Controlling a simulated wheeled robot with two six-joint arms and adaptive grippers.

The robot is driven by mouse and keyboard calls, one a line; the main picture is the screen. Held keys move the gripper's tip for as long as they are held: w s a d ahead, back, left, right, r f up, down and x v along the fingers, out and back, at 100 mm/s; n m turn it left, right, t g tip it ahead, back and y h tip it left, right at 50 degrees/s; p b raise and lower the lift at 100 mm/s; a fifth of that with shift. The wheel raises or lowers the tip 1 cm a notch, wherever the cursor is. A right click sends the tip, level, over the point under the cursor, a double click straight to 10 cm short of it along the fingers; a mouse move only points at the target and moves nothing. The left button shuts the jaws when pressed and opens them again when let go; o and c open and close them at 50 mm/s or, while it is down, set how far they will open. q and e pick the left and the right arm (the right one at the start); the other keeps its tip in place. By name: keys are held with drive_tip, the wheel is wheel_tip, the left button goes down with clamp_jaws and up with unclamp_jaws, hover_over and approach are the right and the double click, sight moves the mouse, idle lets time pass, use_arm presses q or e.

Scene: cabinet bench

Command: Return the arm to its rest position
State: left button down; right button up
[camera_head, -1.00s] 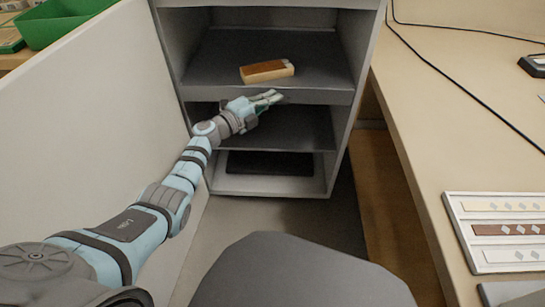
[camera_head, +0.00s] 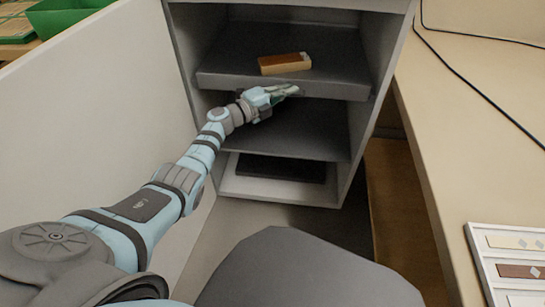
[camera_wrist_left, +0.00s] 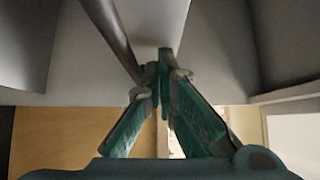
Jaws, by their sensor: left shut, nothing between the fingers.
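My left arm reaches in from the left of the head view toward the open cabinet (camera_head: 355,155). My left gripper (camera_head: 290,90) is shut and empty, in front of the cabinet just below the front edge of its upper shelf (camera_head: 225,80). In the left wrist view the fingertips (camera_wrist_left: 165,75) of the left gripper meet with nothing between them. A brown and tan block (camera_head: 285,64) lies on the upper shelf, above and apart from the gripper. My right gripper is not in view.
A pale partition (camera_head: 90,130) runs along the left of my arm. A desk (camera_head: 460,130) on the right carries a tray (camera_head: 480,250) with coloured strips and a black cable. A green bin (camera_head: 65,15) stands at the top left. A dark flat item (camera_head: 280,168) lies in the cabinet bottom.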

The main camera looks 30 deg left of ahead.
use_arm(q)
drive_tip(key=v, duration=1.2)
drive_tip(key=w+a+r+n+t+y, duration=0.1)
drive_tip(key=w+a+n+t+y, duration=0.1)
drive_tip(key=a+n+y, duration=0.15)
drive_tip(key=s+a+f+n+g+y, duration=0.35)
drive_tip(key=f+n, duration=0.35)
drive_tip(key=f, duration=0.3)
drive_tip(key=s+a+f+n+g+y, duration=0.2)
drive_tip(key=s+f+n+y, duration=0.25)
drive_tip(key=f+n, duration=0.4)
drive_tip(key=s+d+f+n+g, duration=0.1)
drive_tip(key=s+d+f+g, duration=0.1)
drive_tip(key=s+f, duration=0.45)
drive_tip(key=s+d+f+n+g, duration=0.1)
drive_tip(key=s+d+f+g, duration=0.25)
drive_tip(key=f, duration=0.55)
drive_tip(key=s+d+f+n+g+h, duration=0.1)
drive_tip(key=s+d+f, duration=0.2)
drive_tip(key=s, duration=0.4)
drive_tip(key=s+d+f+g+h, duration=0.1)
drive_tip(key=s+d+f, duration=0.3)
drive_tip(key=s, duration=0.3)
drive_tip(key=s+d+f+n+g+h, duration=0.1)
drive_tip(key=s+d+f, duration=0.3)
drive_tip(key=s, duration=0.3)
drive_tip(key=shift+n+g, duration=0.3)
drive_tip(key=shift+s+a, duration=0.1)
